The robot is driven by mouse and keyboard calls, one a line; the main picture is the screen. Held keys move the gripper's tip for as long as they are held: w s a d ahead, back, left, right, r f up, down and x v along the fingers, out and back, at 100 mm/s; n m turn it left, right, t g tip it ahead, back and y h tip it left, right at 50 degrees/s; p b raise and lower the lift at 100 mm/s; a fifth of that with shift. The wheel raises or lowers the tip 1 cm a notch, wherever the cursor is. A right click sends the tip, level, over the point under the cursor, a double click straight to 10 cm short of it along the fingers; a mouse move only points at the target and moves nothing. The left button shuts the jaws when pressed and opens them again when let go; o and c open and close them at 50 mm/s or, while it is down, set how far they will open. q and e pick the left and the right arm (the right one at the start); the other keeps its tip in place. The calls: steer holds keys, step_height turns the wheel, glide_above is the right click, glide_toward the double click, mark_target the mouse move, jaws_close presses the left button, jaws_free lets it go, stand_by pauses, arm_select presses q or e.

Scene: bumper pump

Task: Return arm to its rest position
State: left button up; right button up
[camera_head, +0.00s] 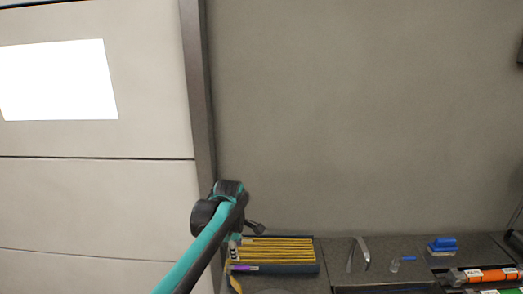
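My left arm, teal and black, reaches up from the bottom edge, left of centre. Its black joint is at the top, in front of the wall. My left gripper (254,228) shows only as a small dark part just right of this joint, above the back of a dark tray (290,268). Its fingers are too small and hidden to tell whether they are open or shut. I see nothing clearly held. My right gripper cannot be made out.
The dark tray holds several yellow strips and a purple item. To its right on the grey worktop lie metal tweezers (358,254), a small blue-tipped item (401,261), a blue block (442,245) and an orange tool (487,275). A bare wall rises behind.

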arm_select(q)
steer(key=s+a+r+m+t+b, duration=0.1)
steer(key=s+a+m, duration=0.25)
steer(key=s, duration=0.35)
steer(key=s+a+m+t+b, duration=0.1)
steer(key=s+a+m, duration=0.1)
steer(key=s+m, duration=0.3)
steer(key=s+a+f+m+t+b, duration=0.1)
steer(key=s+f+m, duration=0.3)
steer(key=s, duration=0.3)
steer(key=s+a+f+m+t, duration=0.1)
steer(key=s+f+m, duration=0.3)
steer(key=s, duration=0.4)
steer(key=shift+s+a+t+b, duration=0.3)
steer(key=shift+a+b, duration=0.1)
steer(key=shift+a, duration=0.25)
